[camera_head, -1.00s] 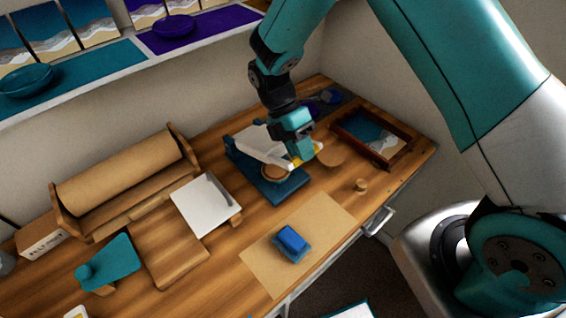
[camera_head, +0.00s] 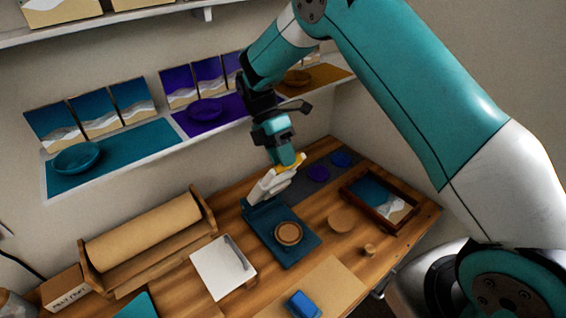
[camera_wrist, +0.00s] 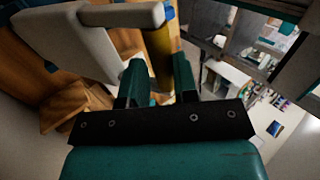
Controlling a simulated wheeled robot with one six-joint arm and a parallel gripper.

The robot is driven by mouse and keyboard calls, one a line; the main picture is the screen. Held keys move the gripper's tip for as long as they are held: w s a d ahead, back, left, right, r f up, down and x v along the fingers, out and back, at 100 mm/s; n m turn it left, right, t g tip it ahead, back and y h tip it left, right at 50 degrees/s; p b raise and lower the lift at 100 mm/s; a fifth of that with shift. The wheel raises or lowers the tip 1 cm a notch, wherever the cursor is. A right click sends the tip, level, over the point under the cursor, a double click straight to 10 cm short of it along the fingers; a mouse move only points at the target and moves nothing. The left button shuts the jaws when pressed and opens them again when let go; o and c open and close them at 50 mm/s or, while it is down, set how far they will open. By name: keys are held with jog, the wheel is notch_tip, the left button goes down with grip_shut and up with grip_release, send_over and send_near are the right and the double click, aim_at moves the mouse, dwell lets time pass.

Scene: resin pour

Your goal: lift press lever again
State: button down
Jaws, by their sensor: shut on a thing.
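The press has a dark blue base (camera_head: 290,250) on the wooden table, with a round brown disc (camera_head: 288,233) on it. Its white lever arm (camera_head: 268,186) is tilted steeply up at the back of the base. My gripper (camera_head: 290,163) is shut on the lever's yellow handle (camera_head: 297,160), above the press. In the wrist view the yellow handle (camera_wrist: 161,62) lies between my two teal fingers (camera_wrist: 158,82), beside the pale lever arm (camera_wrist: 70,40).
A dark framed picture (camera_head: 378,202) and a round wooden disc (camera_head: 341,220) lie to the right. A paper roll holder (camera_head: 145,232) and a white board (camera_head: 222,268) stand left. The wall shelf (camera_head: 110,165) with dishes is behind my arm.

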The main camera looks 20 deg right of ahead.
jog(key=shift+w+a+f, duration=0.15)
jog(key=shift+w+f, duration=0.25)
jog(key=shift+f, duration=0.1)
jog(key=c, duration=1.2)
grip_release()
jog(key=shift+o, duration=1.2)
jog(key=shift+w+a+f, duration=0.1)
jog(key=shift+w+f, duration=0.05)
jog(key=shift+w, duration=0.1)
jog(key=shift+s+r, duration=0.1)
jog(key=shift+r, duration=0.15)
notch_tip(320, 180, up, 20)
jog(key=p, duration=0.8)
jog(key=shift+p, duration=0.35)
